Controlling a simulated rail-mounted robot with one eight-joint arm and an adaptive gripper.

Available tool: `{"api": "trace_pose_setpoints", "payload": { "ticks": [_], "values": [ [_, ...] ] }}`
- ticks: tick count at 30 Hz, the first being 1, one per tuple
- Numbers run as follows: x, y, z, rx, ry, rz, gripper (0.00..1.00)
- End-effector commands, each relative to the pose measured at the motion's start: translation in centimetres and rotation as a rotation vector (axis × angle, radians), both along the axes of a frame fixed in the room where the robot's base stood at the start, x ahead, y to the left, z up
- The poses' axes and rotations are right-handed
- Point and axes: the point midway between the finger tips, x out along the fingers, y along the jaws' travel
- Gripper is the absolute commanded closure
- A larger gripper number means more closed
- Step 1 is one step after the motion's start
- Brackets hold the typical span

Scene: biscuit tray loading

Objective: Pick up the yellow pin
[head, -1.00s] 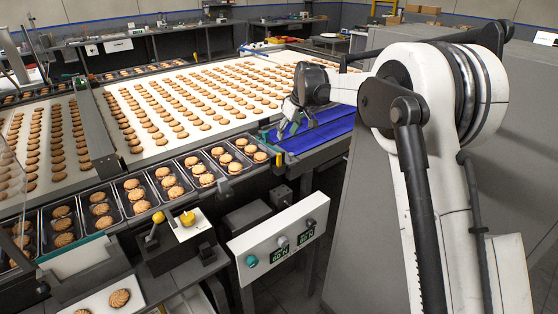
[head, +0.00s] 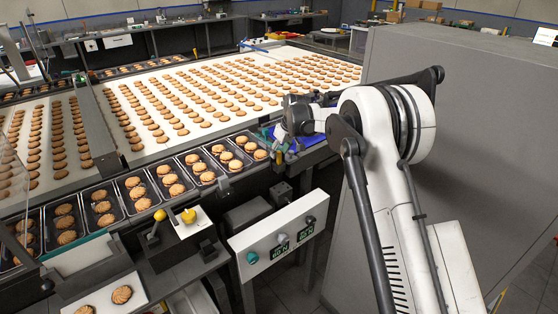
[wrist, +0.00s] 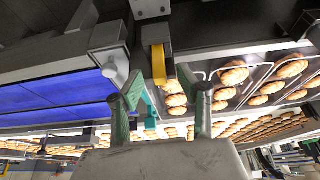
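In the head view a small yellow piece (head: 188,216) stands on a white plate at the front of the line. Just left of it a round yellow knob (head: 160,215) tops a dark lever. I cannot tell for certain which one is the yellow pin. My gripper (head: 279,147) is to the right of both and farther back, beside the blue belt. In the wrist view my gripper (wrist: 161,93) has its two green-padded fingers apart, with nothing held. A yellow strip (wrist: 158,65) shows beyond the fingertips; whether it is the pin is unclear.
Black trays with biscuits (head: 172,180) line the conveyor's front edge. A control panel (head: 278,243) with knobs and displays stands in front of the line. A blue belt (wrist: 60,97) lies left in the wrist view. A large grey cabinet (head: 450,120) stands at the right.

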Motion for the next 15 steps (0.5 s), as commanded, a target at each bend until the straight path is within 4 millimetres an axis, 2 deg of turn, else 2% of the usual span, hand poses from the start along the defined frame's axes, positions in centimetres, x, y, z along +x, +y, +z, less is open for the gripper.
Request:
{"api": "trace_pose_setpoints", "payload": {
  "ticks": [3, 11, 15],
  "values": [
    [0.19, 0.2, -0.69, 0.0, 0.0, 0.0, 0.65],
    [0.22, 0.24, -0.82, 0.0, 0.0, 0.0, 0.66],
    [0.21, 0.23, -0.8, 0.0, 0.0, 0.0, 0.85]
  ]
}}
